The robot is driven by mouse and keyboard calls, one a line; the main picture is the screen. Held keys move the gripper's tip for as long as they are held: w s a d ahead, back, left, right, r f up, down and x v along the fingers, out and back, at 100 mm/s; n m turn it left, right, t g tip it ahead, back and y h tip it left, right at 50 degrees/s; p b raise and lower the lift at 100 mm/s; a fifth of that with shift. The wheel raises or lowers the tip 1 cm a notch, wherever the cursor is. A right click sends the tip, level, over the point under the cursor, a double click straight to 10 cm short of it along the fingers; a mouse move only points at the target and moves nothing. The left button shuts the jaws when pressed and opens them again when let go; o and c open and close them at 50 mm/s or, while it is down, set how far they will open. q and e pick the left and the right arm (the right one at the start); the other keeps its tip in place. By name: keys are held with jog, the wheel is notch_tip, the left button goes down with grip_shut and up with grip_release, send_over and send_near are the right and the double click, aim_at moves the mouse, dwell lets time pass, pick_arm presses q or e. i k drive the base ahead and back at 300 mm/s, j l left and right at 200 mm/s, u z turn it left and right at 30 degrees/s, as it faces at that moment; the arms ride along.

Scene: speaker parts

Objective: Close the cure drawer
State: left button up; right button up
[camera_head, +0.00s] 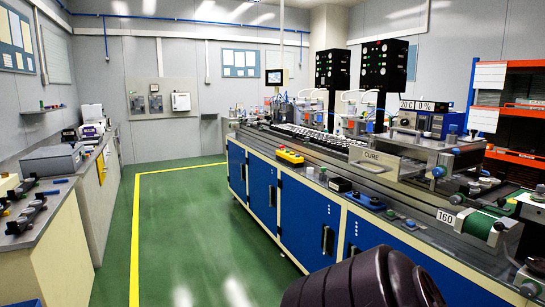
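The cure drawer (378,161) is on the long workbench at right of centre. Its pale front panel carries the word CURE. The panel appears to stand out from the grey housing behind it, so the drawer looks pulled out, but how far is hard to tell from here. Neither of my grippers shows in the head view. A dark ribbed rounded part at the bottom right looks like one of my arm links; no fingers show on it, and nothing of mine touches the drawer.
The workbench has blue cabinet doors (301,220) below and a yellow control box (290,157) on its near edge. Small parts crowd its right end, near a 160 label (445,217). A side counter (50,222) stands at left. The green floor (185,240) between is clear.

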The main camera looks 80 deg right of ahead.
aim_at(392, 168)
jog(key=z, duration=2.9)
